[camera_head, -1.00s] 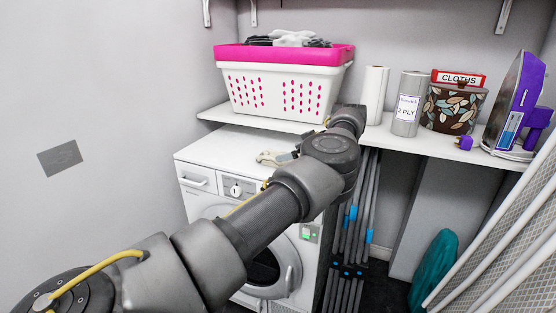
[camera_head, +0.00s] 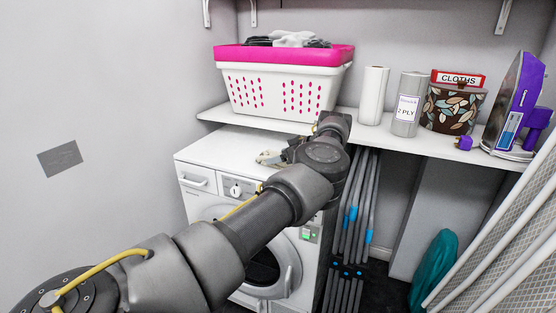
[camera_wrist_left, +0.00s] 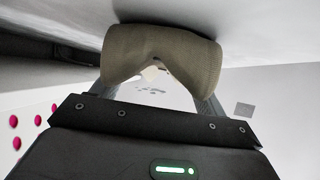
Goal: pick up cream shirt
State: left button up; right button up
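A brownish cream cloth (camera_wrist_left: 165,45), seemingly the shirt, fills the top middle of the left wrist view. It lies across the ends of my left gripper's fingers and hides their tips, with its upper edge close to a pale surface. The visible lower parts of the fingers stand apart on either side, so I cannot tell whether they pinch the cloth. In the head view, a small cream and grey patch (camera_head: 268,158) shows over the white dryer top (camera_head: 230,147), beside my left wrist. My arm hides most of that spot. My right gripper is not in view.
A white basket with a pink rim (camera_head: 285,90) holds dark and light clothes on the shelf (camera_head: 400,138) above. Paper rolls (camera_head: 373,95), a leaf-patterned pot (camera_head: 452,108) and a purple iron (camera_head: 518,100) stand to the right. Grey poles (camera_head: 360,205) lean beside the dryer.

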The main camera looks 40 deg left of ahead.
pick_arm(q)
jog(key=c, duration=0.4)
jog(key=shift+r, duration=0.2)
jog(key=shift+c, duration=0.7)
notch_tip(320, 180, up, 9)
jog(key=shift+f+p, duration=0.2)
jog(key=shift+p, duration=0.1)
jog(key=shift+r, duration=0.5)
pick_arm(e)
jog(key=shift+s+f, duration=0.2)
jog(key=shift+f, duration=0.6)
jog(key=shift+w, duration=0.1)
